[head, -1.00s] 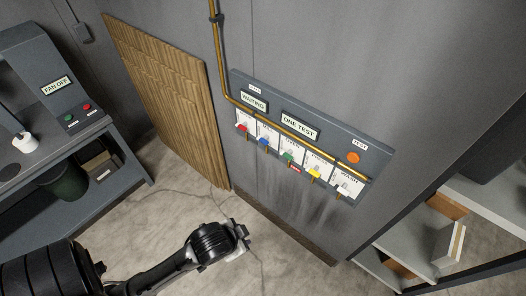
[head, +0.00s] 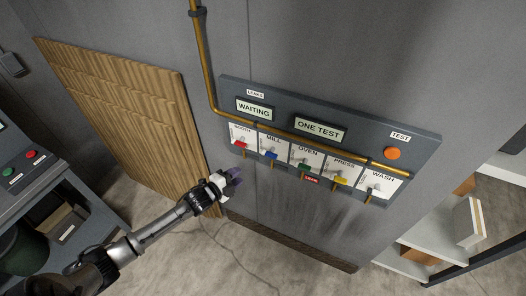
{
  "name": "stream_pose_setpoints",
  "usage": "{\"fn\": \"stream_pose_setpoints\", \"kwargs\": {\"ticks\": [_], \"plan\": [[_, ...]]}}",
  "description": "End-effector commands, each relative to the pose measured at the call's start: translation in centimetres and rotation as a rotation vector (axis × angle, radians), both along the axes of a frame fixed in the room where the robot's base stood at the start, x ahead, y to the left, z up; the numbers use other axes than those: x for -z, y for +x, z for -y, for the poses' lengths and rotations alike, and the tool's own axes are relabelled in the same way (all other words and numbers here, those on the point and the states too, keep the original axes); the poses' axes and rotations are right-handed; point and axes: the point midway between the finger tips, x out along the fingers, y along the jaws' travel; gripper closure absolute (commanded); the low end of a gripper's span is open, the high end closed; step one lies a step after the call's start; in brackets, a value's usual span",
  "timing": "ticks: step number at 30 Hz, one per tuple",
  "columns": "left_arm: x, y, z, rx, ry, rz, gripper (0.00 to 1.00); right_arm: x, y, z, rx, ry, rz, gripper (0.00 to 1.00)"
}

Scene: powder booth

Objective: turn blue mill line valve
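The blue mill valve handle (head: 271,156) sits under the MILL label on the wall panel (head: 410,137), second from the left in the row of valves. The red booth valve (head: 240,143) is to its left and the green oven valve (head: 303,166) to its right. My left gripper (head: 234,178) is below and left of the blue handle, in front of the wall and apart from the panel. Its fingers are small and dark here, and I cannot tell whether they are open. My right gripper is not in view.
A brass pipe (head: 203,62) runs down the wall and along the panel. Yellow (head: 341,181) and white (head: 374,190) valves stand further right. An orange TEST button (head: 392,154) is at the panel's right. Wooden slats (head: 125,110) lean left. Shelves (head: 425,240) stand right.

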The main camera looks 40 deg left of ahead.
Motion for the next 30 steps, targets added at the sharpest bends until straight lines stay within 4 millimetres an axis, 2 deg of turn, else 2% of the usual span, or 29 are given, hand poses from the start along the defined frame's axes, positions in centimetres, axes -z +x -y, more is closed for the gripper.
{"fn": "stream_pose_setpoints", "kwargs": {"ticks": [3,6,11,14,30], "plan": [[-2.1,0.2,1.1,0.074,0.109,0.135,0.62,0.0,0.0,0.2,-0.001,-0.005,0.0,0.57],[-2.9,0.2,1.5,0.104,0.192,0.198,0.62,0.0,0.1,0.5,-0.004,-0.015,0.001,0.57],[-3.0,0.5,1.6,0.111,0.256,0.208,0.62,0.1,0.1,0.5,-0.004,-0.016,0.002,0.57],[-3.1,1.4,1.7,0.112,0.263,0.209,0.62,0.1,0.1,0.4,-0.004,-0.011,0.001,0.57],[-3.0,10.2,2.9,0.11,0.26,0.208,0.62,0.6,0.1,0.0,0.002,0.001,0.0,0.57]]}}
